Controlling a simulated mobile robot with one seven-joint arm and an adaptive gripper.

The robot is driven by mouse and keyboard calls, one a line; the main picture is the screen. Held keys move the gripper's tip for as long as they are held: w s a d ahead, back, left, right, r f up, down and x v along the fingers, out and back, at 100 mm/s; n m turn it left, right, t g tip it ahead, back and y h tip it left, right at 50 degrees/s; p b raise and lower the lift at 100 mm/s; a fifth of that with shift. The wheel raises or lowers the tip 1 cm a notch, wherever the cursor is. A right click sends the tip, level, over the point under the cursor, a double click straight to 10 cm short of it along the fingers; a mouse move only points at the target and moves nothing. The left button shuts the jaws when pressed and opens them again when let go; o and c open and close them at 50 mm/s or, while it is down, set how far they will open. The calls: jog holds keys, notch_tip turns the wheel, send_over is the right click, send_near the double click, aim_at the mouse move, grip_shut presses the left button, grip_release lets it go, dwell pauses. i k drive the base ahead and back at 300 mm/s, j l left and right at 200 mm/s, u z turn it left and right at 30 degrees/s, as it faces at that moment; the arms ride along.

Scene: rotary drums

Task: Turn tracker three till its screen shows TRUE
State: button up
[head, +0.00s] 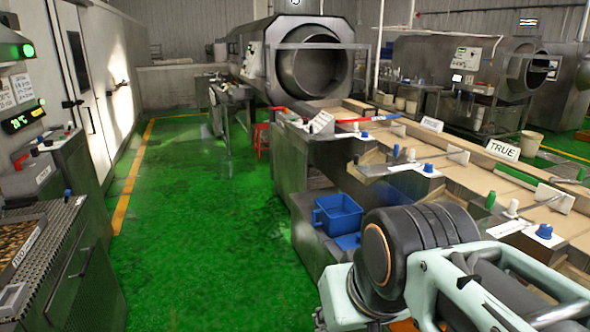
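A white sign or screen (502,150) reading TRUE stands upright on the long bench at the right. A second, smaller white plate (432,125) stands farther back; its text is too small to read. Along the bench sit several small controls, among them a blue knob (544,231), another blue knob (428,168) and a green knob (490,200). I cannot tell which of these is tracker three. My arm covers the lower right, in front of the bench.
A blue bin (338,215) sits low at the bench's near left side. A large steel drum (312,70) stands behind, and another drum (520,72) at the back right. A control cabinet (40,165) lines the left. The green floor between (200,220) is clear.

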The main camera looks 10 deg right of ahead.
aim_at(545, 231)
jog(key=i+z, duration=0.2)
jog(key=z, duration=0.2)
jog(key=i+z, duration=0.15)
jog(key=z, duration=0.2)
jog(key=i+j+z, duration=0.1)
jog(key=z, duration=0.3)
jog(key=i, duration=0.1)
